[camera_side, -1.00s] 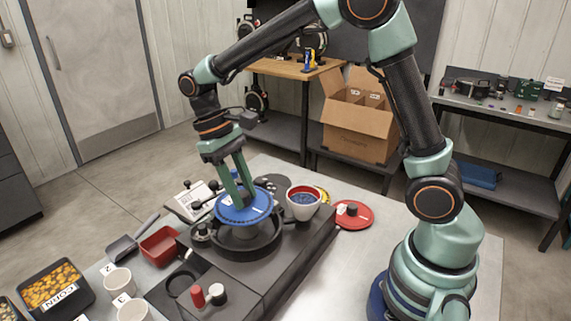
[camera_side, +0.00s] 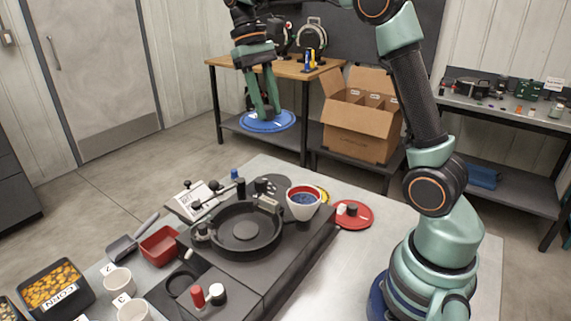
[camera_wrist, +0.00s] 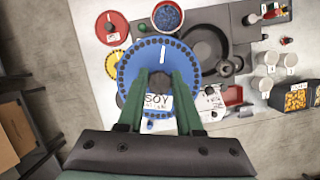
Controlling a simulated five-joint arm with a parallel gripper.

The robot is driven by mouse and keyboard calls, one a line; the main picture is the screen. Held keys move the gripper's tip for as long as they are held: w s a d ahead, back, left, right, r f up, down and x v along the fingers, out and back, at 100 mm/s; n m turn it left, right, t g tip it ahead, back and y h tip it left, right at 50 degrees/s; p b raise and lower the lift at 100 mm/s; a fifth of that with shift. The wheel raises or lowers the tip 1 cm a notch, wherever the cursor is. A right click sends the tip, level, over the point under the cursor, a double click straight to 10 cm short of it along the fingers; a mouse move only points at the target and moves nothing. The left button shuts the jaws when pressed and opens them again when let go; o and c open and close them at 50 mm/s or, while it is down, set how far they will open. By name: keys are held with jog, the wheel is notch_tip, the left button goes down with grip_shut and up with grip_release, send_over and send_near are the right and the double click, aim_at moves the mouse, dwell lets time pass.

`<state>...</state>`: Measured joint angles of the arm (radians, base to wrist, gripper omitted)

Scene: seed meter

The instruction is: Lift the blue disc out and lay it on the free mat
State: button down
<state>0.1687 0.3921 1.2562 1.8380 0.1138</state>
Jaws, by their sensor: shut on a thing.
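The blue disc (camera_side: 267,121) hangs level in the air, well above the table. My gripper (camera_side: 264,112) is shut on the hub at its middle. In the wrist view the disc (camera_wrist: 139,62) shows a ring of small holes near its rim, a white mark and a label reading SOY. My gripper's fingers (camera_wrist: 158,95) close on its dark centre there. The round dark housing (camera_side: 236,230) on the black machine is open and empty.
A red disc (camera_side: 352,215) lies right of the machine, and a yellow disc (camera_side: 323,195) is partly hidden behind the bowl of blue seed (camera_side: 303,201). A red tray (camera_side: 160,245), white cups (camera_side: 118,281) and a corn bin (camera_side: 53,287) stand at left.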

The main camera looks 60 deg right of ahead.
aim_at(250, 129)
jog(key=shift+n, duration=0.8)
jog(key=a+f, duration=0.5)
jog(key=shift+s+a, duration=0.15)
jog(key=shift+a, duration=0.1)
jog(key=shift+s+a+f+n+h, duration=0.2)
jog(key=shift+s+a+f+n, duration=0.2)
jog(key=shift+a+f, duration=1.35)
jog(key=shift+s+a+f+n+h, duration=0.25)
jog(key=shift+s+a+f, duration=0.35)
jog(key=shift+f, duration=2.15)
jog(key=shift+s+a+f+n+h, duration=0.15)
jog(key=shift+s+a+f+n, duration=0.25)
jog(key=shift+a+f, duration=1.35)
jog(key=shift+d+f, duration=0.55)
jog(key=shift+f, duration=0.35)
jog(key=shift+c, duration=2.4)
grip_release()
jog(key=shift+o, duration=0.2)
jog(key=shift+o, duration=1)
